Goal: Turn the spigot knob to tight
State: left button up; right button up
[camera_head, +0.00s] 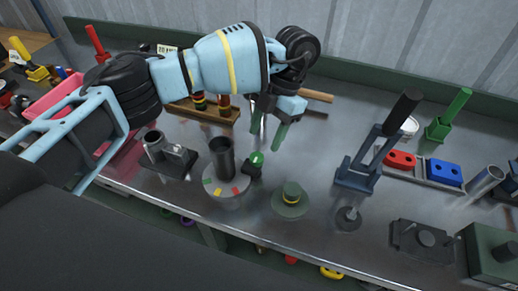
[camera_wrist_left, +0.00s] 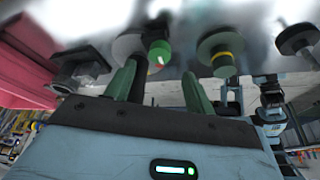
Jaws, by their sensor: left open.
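The spigot has a dark upright cylinder (camera_head: 221,158) on a round grey base (camera_head: 226,189) with green, yellow and red marks. A green knob (camera_head: 257,158) sits on a dark fitting at the cylinder's right side. In the left wrist view the knob (camera_wrist_left: 159,53) shows a small red and white mark on its face. My left gripper (camera_head: 265,139) is open, with its green fingers pointing down just above and beside the knob. In the left wrist view the knob appears beyond the gap between the fingertips (camera_wrist_left: 160,72). No contact can be made out. My right gripper is not in view.
A green, yellow-banded knob on a disc (camera_head: 291,201) stands to the right. A dark lever clamp (camera_head: 370,155) is further right. A grey block with a short tube (camera_head: 170,155) stands left, and a wooden rack (camera_head: 205,110) lies behind. Bare metal bench lies between them.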

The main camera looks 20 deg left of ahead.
aim_at(257, 157)
pick_arm(q)
jog(key=x, duration=0.5)
jog(key=shift+p, duration=0.3)
jog(key=shift+s+a+f, duration=0.1)
jog(key=shift+a+f, duration=0.05)
jog(key=shift+f, duration=0.4)
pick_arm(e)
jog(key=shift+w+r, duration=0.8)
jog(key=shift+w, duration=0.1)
pick_arm(q)
jog(key=c, duration=1)
jog(key=shift+o, duration=0.2)
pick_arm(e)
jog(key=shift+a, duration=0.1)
